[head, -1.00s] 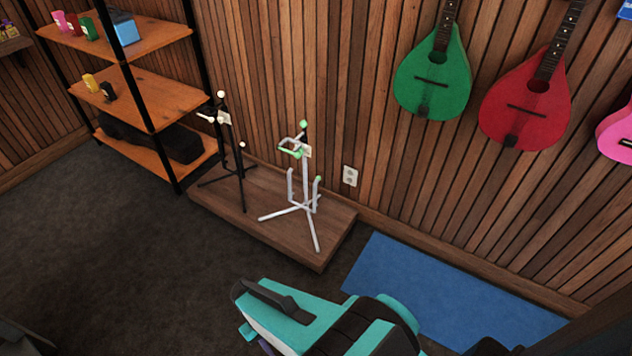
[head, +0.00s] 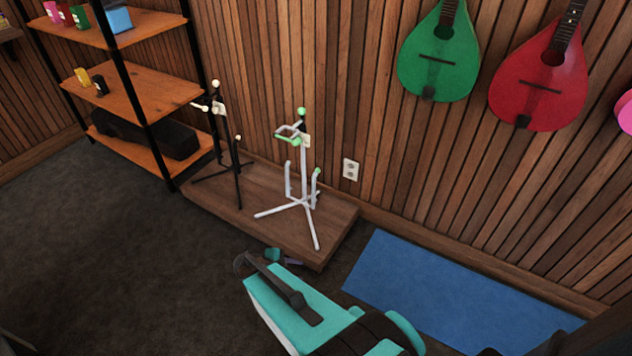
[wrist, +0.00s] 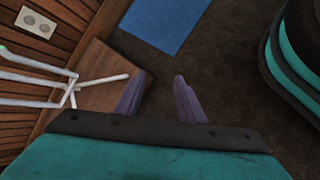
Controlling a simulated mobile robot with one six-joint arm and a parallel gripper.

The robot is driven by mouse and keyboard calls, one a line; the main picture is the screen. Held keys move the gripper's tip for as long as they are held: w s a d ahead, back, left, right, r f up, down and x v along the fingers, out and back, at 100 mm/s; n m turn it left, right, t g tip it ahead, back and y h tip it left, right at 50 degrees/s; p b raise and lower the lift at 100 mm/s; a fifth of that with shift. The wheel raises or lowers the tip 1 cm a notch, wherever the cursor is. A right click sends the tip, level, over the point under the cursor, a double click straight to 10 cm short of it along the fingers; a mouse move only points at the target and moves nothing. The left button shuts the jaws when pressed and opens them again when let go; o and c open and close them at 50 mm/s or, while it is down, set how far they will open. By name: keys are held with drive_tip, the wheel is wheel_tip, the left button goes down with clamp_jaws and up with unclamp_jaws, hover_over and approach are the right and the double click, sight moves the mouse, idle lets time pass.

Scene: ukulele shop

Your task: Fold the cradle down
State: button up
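A white instrument stand (head: 304,172) with green tips stands on the low wooden platform. It has a yoke near its top, a pair of upright cradle arms (head: 289,180) lower down, and splayed legs. Part of this white stand (wrist: 40,88) shows at the left in the wrist view. A black stand (head: 222,140) with cream tips stands left of it. My gripper (wrist: 157,92) is open and empty, its two purple fingers apart, beside the white stand's legs. In the head view my gripper (head: 283,259) is partly hidden by my arm, just in front of the platform's front edge.
The wooden platform (head: 240,222) sits against the slatted wall, with a wall socket (head: 350,169) nearby. A shelf unit (head: 135,88) stands at the left. A blue mat (head: 430,285) lies at the right. Green (head: 437,68) and red (head: 540,85) instruments hang above. Dark floor at left is clear.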

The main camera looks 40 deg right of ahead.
drive_tip(key=w+d+n+t+h+b, duration=0.3)
drive_tip(key=w+d+n+h+b, duration=0.25)
drive_tip(key=w+d, duration=0.65)
drive_tip(key=n+t+h+b, duration=0.3)
drive_tip(key=n+t+b, duration=0.2)
drive_tip(key=n+b, duration=0.35)
approach(314, 176)
drive_tip(key=shift+s+a+f+m, duration=0.15)
drive_tip(key=shift+a+m, duration=0.35)
drive_tip(key=shift+a, duration=0.3)
drive_tip(key=b+x, duration=0.2)
drive_tip(key=x, duration=1.1)
drive_tip(key=shift+d, duration=0.4)
clamp_jaws()
